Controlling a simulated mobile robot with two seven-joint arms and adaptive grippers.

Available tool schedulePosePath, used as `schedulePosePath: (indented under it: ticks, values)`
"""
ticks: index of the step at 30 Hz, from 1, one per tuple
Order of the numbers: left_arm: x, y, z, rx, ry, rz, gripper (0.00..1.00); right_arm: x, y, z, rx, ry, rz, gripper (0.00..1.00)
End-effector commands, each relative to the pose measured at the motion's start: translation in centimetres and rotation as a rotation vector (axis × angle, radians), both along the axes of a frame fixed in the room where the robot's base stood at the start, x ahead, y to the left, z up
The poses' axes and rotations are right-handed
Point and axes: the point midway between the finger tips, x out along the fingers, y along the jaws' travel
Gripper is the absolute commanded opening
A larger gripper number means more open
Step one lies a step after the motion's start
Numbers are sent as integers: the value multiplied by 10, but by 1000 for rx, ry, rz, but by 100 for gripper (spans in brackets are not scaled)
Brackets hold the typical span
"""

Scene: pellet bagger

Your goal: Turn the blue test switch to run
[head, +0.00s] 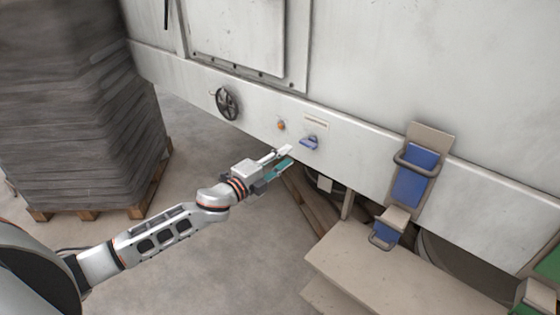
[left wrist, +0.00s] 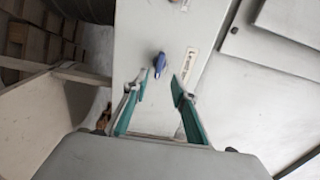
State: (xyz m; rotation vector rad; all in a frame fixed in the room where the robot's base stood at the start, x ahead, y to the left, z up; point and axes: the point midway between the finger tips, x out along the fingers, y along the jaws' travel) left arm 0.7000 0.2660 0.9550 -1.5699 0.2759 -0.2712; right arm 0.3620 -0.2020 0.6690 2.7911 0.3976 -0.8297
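The blue test switch (head: 309,142) is a small blue knob on the white machine panel, just below a small label strip (head: 316,122). In the left wrist view the switch (left wrist: 159,64) lies ahead of the fingers, between their lines. My left gripper (head: 287,156) is just left of and below the switch in the head view, apart from it. In the left wrist view its two teal-padded fingers (left wrist: 158,88) are spread with nothing between them. The switch's set position cannot be read. My right gripper is not in view.
An orange button (head: 281,125) and a black handwheel (head: 227,103) sit left of the switch. A blue part in a bracket (head: 418,172) is to the right, above a beige platform (head: 390,270). A wrapped stack on a pallet (head: 75,110) stands at left.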

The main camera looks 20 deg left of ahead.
Motion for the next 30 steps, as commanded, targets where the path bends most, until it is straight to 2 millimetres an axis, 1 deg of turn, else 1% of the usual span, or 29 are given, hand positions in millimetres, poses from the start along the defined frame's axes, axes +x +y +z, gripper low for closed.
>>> schedulePosePath:
  ticks: [1,3,6,20,23,26,29,30]
  values:
    - [-6,2,-1,0,1,0,26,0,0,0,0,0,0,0]
    - [-11,4,0,0,0,0,26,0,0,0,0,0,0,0]
    - [-15,5,0,1,0,0,26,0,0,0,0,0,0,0]
    - [-17,6,0,0,0,0,26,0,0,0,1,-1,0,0]
    - [-19,4,-4,-11,8,0,26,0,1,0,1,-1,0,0]
    - [-31,-4,-24,-75,57,5,26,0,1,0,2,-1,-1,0]
    - [-57,-18,-63,-202,156,21,26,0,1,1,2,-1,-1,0]
    - [-72,-25,-82,-269,207,33,26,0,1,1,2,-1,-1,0]
